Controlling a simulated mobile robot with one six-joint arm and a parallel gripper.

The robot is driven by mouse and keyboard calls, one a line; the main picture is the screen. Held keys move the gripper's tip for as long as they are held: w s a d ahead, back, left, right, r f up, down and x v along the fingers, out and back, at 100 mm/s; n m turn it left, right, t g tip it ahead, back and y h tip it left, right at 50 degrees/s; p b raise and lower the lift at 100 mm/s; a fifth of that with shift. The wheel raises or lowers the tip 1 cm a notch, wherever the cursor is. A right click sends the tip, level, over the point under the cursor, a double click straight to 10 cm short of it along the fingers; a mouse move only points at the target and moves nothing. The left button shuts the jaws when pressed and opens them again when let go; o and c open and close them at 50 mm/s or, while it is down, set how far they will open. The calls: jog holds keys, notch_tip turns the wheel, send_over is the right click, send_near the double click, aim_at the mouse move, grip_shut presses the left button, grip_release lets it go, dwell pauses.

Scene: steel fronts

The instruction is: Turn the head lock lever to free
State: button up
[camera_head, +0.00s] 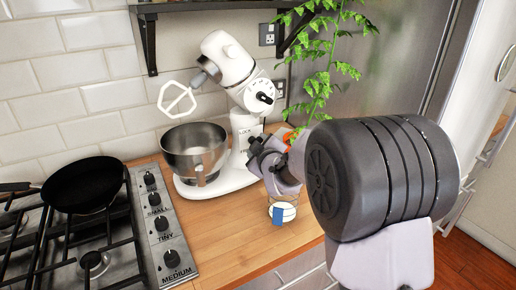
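The white stand mixer (240,120) stands on the wooden counter with its head tilted up and the beater (177,99) raised over the steel bowl (197,155). A round black dial (262,97) is on the side of the head. Dark lettering, seemingly a lock label (246,131), is on the column. I cannot make out the head lock lever; it may be behind my gripper. My gripper (257,151) is at the right side of the column, close to or touching it. Its fingers are small and partly hidden, so I cannot tell whether they are open or shut.
A gas hob with a black pan (83,185) is on the left. A small container with a blue label (282,213) stands on the counter (228,235) below my gripper. A leafy plant (320,60) is behind my arm. The front middle of the counter is clear.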

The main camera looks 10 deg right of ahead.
dwell(0.3)
jog(key=o, duration=1.4)
jog(key=shift+c, duration=0.2)
notch_tip(320, 180, up, 5)
jog(key=p, duration=0.3)
jog(key=shift+f, duration=0.2)
jog(key=s, duration=0.5)
jog(key=s+p, duration=0.1)
jog(key=s, duration=1)
jog(key=shift+r+p, duration=0.25)
jog(key=shift+p, duration=0.1)
